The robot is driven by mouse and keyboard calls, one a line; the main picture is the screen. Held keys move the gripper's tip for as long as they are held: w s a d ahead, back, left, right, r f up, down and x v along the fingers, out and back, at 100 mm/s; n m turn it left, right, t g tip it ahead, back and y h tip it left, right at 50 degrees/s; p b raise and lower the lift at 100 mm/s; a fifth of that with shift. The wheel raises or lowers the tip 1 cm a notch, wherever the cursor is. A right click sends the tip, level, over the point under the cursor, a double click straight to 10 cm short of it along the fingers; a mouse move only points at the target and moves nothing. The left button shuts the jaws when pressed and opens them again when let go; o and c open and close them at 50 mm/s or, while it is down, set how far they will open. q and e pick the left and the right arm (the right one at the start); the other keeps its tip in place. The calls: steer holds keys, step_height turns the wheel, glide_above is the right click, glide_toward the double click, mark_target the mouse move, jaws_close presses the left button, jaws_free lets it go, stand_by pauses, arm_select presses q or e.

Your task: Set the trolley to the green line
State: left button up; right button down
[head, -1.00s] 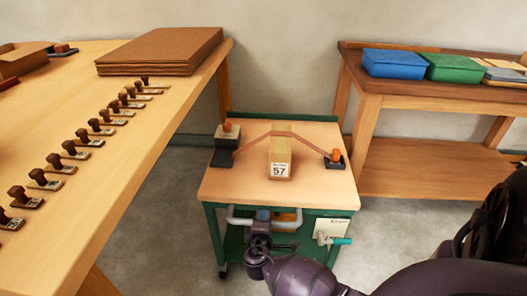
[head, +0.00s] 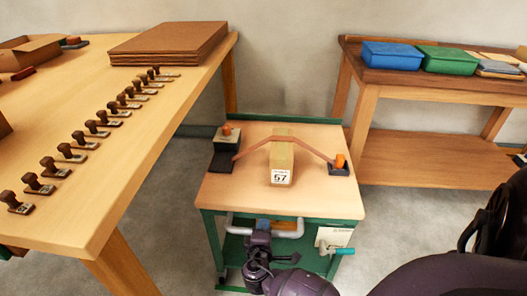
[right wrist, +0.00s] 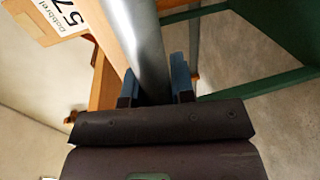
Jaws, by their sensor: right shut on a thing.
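The trolley (head: 228,191) has a wooden top on a green frame and stands on the floor between two tables. A pale grey tube handle (head: 290,234) runs along its near side. My right gripper (head: 263,226) is shut on this handle. In the right wrist view the handle (right wrist: 138,40) passes between the blue fingers of the gripper (right wrist: 155,75). My left gripper is out of view. I cannot make out a green line on the floor. My arm and the trolley hide part of the floor.
On the trolley, a strap runs over a block labelled 57 (head: 281,165), between two dark end pieces. A long table (head: 110,190) with several stamps stands close on the left. A bench (head: 440,160) with blue and green boxes stands behind right. Floor is bare right of the trolley.

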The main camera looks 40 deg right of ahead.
steer(key=c, duration=1)
jaws_free()
steer(key=shift+o, duration=0.2)
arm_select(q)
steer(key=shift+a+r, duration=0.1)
arm_select(e)
steer(key=shift+s+a, duration=0.1)
